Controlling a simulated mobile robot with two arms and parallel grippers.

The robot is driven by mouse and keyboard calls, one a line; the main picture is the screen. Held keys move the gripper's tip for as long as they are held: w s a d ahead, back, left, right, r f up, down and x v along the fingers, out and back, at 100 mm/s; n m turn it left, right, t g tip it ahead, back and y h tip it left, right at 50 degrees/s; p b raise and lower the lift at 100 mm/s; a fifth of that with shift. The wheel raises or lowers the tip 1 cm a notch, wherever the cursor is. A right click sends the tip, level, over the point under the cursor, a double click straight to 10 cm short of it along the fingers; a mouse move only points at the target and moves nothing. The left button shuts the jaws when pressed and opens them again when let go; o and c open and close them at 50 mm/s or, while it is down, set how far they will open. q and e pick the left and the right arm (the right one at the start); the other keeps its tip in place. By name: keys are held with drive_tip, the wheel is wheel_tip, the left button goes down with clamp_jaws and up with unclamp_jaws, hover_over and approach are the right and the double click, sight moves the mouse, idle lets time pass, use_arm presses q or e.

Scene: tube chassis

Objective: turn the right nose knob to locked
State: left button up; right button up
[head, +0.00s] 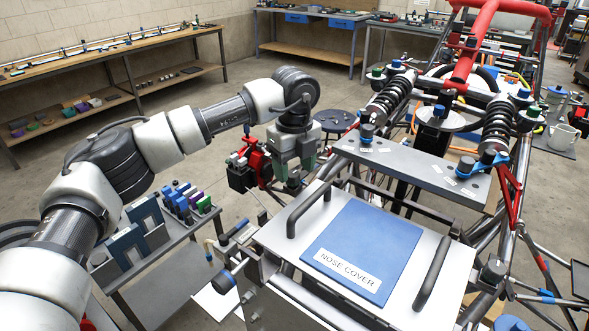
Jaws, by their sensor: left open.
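The nose cover (430,248) is a light metal panel with a blue plate labelled "NOSE COVER" and black handles. A dark round knob (494,270) stands at its right side; I take this as the right nose knob, but its locked or unlocked setting is too small to read. A dark knob with a blue collar (222,282) sticks out at the cover's left side. My left gripper (294,184) points down behind the cover's back left corner, far from the right knob. It is open, and nothing shows between its fingers. My right gripper is out of view.
The grey crossplate (415,168) and two black coil springs (497,127) lie behind the cover. Red and silver chassis tubes run along the right. A small rack table (170,245) with coloured blocks stands under my left arm. Benches line the back wall.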

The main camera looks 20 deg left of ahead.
use_arm(q)
drive_tip(key=shift+f, duration=1)
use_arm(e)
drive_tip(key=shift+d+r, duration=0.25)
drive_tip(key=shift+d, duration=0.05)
use_arm(q)
drive_tip(key=shift+c, duration=0.2)
drive_tip(key=c, duration=0.9)
